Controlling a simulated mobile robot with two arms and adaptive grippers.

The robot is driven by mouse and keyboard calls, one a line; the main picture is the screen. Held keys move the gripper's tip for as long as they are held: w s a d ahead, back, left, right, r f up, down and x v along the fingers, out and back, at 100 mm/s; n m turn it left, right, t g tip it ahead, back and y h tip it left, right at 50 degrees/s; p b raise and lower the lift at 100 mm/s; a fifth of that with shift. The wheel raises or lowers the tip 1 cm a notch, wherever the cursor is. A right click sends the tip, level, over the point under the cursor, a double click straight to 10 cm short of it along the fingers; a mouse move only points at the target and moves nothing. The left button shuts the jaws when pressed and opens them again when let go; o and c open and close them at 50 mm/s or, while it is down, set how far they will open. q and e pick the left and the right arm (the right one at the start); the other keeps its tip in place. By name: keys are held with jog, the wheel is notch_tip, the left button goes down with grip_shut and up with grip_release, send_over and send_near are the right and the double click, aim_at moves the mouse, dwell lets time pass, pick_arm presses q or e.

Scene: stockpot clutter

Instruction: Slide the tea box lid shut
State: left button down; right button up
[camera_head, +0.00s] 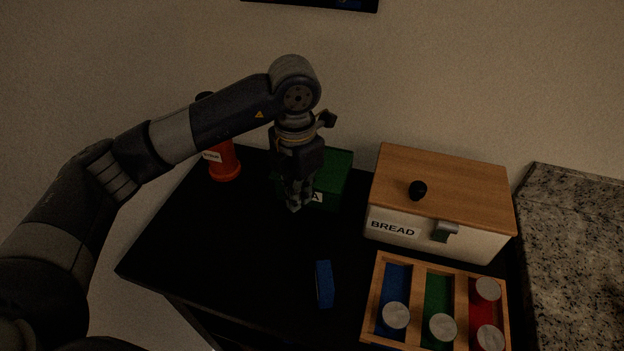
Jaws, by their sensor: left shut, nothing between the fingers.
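The tea box (333,180) is dark green with a white label ending in "A". It stands at the back of the black table, left of the bread box. My left gripper (295,205) points down in front of the box's left part, with its fingers shut and empty. The gripper and wrist hide much of the box, including most of the label. The lid's position cannot be made out, nor whether the fingers touch the box. My right gripper is not in view.
A bread box (391,228) with a wooden lid stands on the right. In front of it is a wooden tray (373,300) with several round pieces. A blue block (325,284) lies at front centre. An orange-red canister (224,163) stands behind my left arm. The table's left front is clear.

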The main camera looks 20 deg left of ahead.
pick_arm(q)
jog(key=shift+w, duration=0.95)
notch_tip(320, 180, up, 8)
jog(key=s+p, duration=0.1)
jog(key=p, duration=0.3)
jog(key=shift+s, duration=0.25)
jog(key=shift+d, duration=0.1)
